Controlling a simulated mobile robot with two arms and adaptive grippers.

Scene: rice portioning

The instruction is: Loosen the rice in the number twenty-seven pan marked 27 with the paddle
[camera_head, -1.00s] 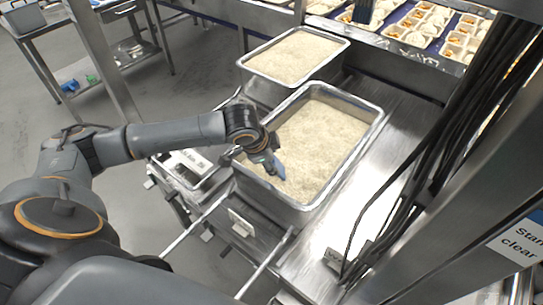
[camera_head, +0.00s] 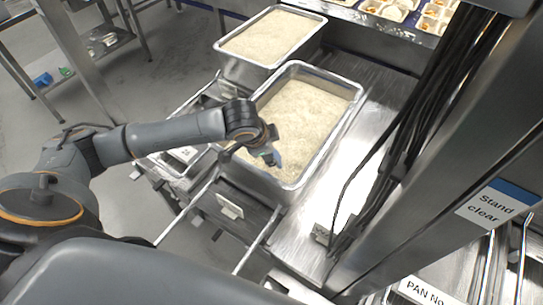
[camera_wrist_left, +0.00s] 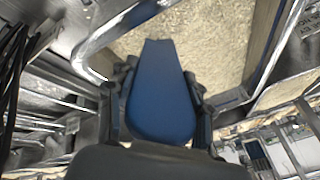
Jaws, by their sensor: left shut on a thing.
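A steel pan (camera_head: 252,180) full of pale rice (camera_head: 300,115) stands nearest me; I cannot read a number on it. The blue paddle (camera_head: 276,159) points down at the near left part of this rice. My left gripper (camera_head: 268,151) is shut on the paddle, above the near left rim. In the left wrist view the paddle (camera_wrist_left: 160,88) lies between the two fingers of the gripper (camera_wrist_left: 158,105), with rice beyond it. Whether its tip touches the rice is unclear. My right gripper is out of view.
A second rice pan (camera_head: 245,66) stands behind the first. Filled trays (camera_head: 400,12) lie at the far back. A metal post with black cables (camera_head: 420,120) and a "Stand clear" sign (camera_head: 490,205) rises at the right. Bare steel counter (camera_head: 345,165) lies right of the near pan.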

